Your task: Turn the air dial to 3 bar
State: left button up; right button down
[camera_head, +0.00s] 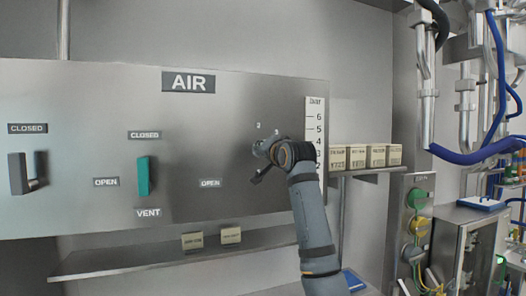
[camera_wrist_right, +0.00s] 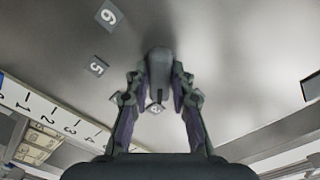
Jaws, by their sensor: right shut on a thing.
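The AIR panel (camera_head: 230,100) is a grey metal board. My right gripper (camera_head: 265,148) is at its right part, over the dial, which it mostly hides in the head view. In the right wrist view, my right gripper (camera_wrist_right: 161,88) is shut on the dark dial knob (camera_wrist_right: 159,62), a finger on each side. Number plates 6 (camera_wrist_right: 109,16) and 5 (camera_wrist_right: 97,66) sit around the knob, and a small plate (camera_wrist_right: 155,107) shows between the fingers. Which number the knob points at is unclear. A bar scale (camera_head: 314,118) stands right of the dial. My left gripper is out of view.
A grey lever (camera_head: 17,174) and a green vent lever (camera_head: 143,176) are on the panel's left half. Several small boxes (camera_head: 377,155) stand on a shelf at right. Pipes and blue hoses (camera_head: 480,155) fill the right side.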

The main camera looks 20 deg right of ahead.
jog(key=c, duration=1.3)
grip_release()
jog(key=shift+f, duration=0.2)
jog(key=shift+o, duration=0.7)
jog(key=shift+r, duration=0.1)
jog(key=s, duration=1.2)
jog(key=shift+d, duration=0.2)
